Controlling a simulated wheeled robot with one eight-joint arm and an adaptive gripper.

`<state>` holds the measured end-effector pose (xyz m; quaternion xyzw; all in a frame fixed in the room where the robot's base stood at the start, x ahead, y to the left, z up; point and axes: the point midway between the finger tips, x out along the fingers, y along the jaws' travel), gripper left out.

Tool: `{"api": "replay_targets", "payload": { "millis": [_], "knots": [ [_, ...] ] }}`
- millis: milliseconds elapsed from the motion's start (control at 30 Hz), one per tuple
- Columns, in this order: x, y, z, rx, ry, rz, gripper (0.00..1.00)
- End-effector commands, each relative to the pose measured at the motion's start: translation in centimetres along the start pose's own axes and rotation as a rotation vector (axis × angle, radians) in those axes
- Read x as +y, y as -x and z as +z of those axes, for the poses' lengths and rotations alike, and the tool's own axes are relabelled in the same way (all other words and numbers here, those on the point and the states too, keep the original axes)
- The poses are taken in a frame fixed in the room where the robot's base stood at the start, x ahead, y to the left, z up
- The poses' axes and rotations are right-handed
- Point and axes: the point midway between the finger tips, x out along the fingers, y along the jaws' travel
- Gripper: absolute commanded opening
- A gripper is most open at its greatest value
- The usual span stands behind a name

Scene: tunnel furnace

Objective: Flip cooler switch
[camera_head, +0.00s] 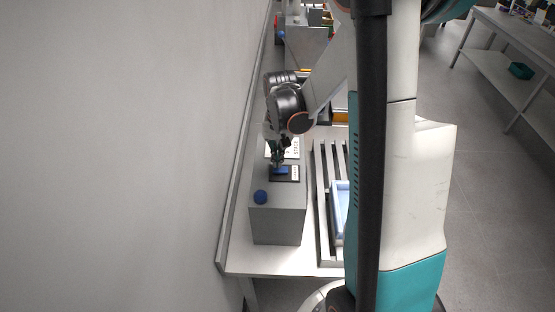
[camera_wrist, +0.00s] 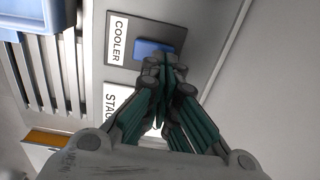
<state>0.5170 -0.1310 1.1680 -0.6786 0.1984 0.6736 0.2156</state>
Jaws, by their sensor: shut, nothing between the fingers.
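The cooler switch is a blue rocker (camera_wrist: 150,48) on a dark plate beside a white label reading COOLER (camera_wrist: 118,40) in the wrist view. In the head view the blue switch (camera_head: 281,170) shows on top of a grey control box (camera_head: 278,224). My gripper (camera_wrist: 165,62) is shut and empty, with its fingertips at the edge of the blue switch. In the head view my gripper (camera_head: 277,160) points down over the switch. I cannot tell whether the fingertips touch it. The fingertips hide part of the switch.
A blue round knob (camera_head: 260,197) stands at the near end of the box. A second label starting with STA (camera_wrist: 110,102) is beside the COOLER one. A slatted rack (camera_head: 325,205) with a light blue tray (camera_head: 338,215) lies to the right. A wall (camera_head: 120,150) is close on the left.

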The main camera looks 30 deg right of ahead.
Motion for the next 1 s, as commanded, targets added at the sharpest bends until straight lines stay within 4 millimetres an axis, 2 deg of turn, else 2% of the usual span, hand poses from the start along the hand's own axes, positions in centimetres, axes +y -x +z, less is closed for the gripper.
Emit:
{"api": "replay_targets", "payload": {
  "millis": [200, 600, 800, 1000],
  "knots": [
    [0.0, -1.4, 0.0, 0.0, 0.0, 0.0, 0.0],
    [0.0, -1.5, 0.0, 0.0, 0.0, 0.0, 0.0],
    [-0.3, -2.5, 0.0, 0.0, 0.001, 0.0, 0.0],
    [-0.3, -2.2, 0.1, -0.001, 0.0, 0.0, 0.0]
  ]
}}
